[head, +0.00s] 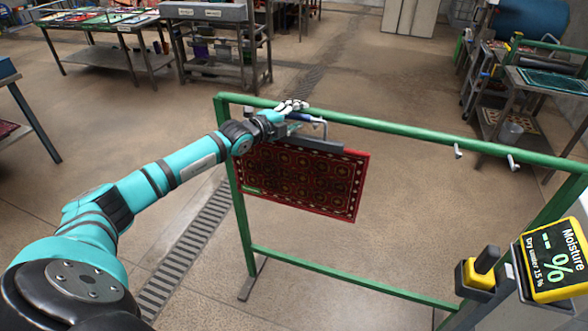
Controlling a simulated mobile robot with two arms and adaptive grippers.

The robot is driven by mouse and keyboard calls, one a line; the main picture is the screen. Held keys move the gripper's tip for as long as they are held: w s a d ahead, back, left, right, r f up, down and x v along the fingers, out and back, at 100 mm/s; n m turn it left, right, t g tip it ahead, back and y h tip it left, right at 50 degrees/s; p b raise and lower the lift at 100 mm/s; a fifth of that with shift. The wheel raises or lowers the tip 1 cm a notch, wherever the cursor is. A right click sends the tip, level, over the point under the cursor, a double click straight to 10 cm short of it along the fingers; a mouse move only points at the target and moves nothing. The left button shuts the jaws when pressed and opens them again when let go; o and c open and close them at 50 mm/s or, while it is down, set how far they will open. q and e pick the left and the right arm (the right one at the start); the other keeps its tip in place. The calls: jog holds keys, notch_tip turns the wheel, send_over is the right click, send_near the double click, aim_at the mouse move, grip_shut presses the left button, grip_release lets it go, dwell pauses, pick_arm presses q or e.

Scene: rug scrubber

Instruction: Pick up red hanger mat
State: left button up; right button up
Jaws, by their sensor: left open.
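The red patterned hanger mat (300,180) hangs from a dark clamp bar (312,143) below the top rail of a green frame (400,127). A blue hook (308,118) shows above the bar at the rail. My left gripper (298,108) is open at the top rail, close to the blue hook, above the mat's upper left part. Whether its fingers touch the hook or the rail cannot be told. My right gripper is not in view.
Empty hooks (512,162) sit on the rail to the right. A moisture meter display (556,258) and a yellow-black handheld device (482,268) stand at the lower right. A floor drain (185,250) runs behind the frame. Work tables and a cart (215,50) stand farther back; the middle floor is clear.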

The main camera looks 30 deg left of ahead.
pick_arm(q)
jog(key=shift+f, duration=0.1)
grip_shut()
